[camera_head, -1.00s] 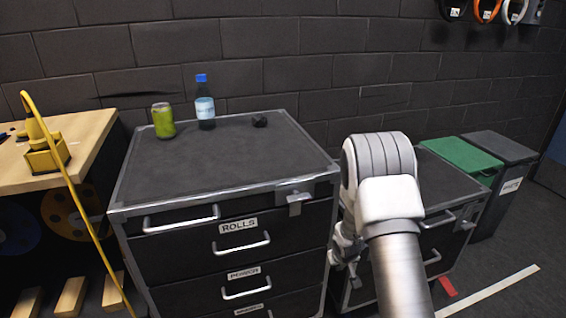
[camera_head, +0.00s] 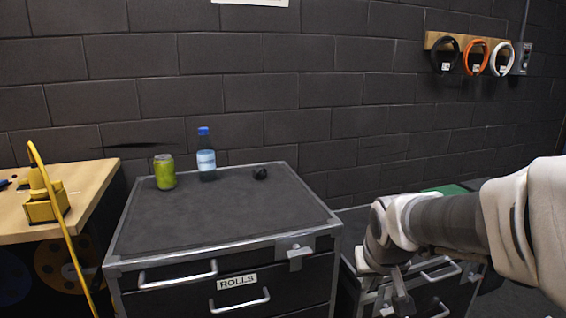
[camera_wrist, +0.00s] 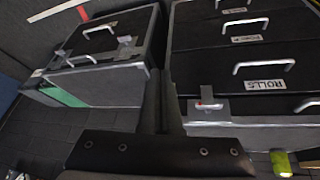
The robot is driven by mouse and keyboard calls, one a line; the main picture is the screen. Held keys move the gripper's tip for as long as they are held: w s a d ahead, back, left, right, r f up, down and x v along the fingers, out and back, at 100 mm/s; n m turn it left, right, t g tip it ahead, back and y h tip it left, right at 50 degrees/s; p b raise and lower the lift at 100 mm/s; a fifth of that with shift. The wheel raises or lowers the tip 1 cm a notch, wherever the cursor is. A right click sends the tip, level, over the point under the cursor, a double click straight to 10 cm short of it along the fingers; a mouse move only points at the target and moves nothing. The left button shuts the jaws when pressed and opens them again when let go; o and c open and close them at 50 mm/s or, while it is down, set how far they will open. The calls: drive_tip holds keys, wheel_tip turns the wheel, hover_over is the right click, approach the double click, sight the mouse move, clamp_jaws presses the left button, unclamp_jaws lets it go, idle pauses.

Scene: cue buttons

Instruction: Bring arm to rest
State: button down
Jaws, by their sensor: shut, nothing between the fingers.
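My arm reaches in from the right edge of the head view. My gripper (camera_head: 402,298) hangs at its end, pointing down, in front of the lower cabinet (camera_head: 440,272) and right of the large drawer cabinet (camera_head: 222,205). In the wrist view the two dark fingers of my gripper (camera_wrist: 162,100) are together, with nothing held. That view is turned over, with the large cabinet (camera_wrist: 245,55) on the right and the lower cabinet (camera_wrist: 105,50) on the left.
A wooden bench (camera_head: 85,185) with a yellow tool (camera_head: 42,208) is at left. Three rings (camera_head: 475,57) hang on the wall.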

drive_tip(key=s+a+r, duration=0.1)
drive_tip(key=s+r, duration=0.2)
drive_tip(key=s, duration=0.5)
drive_tip(key=s+a+r, duration=0.1)
drive_tip(key=s+r, duration=0.1)
drive_tip(key=s, duration=0.6)
wheel_tip(320, 180, up, 19)
drive_tip(key=p, duration=1.9)
drive_tip(key=shift+s+a+r+y, duration=0.15)
drive_tip(key=shift+a+r+y, duration=0.05)
drive_tip(key=shift+y, duration=0.2)
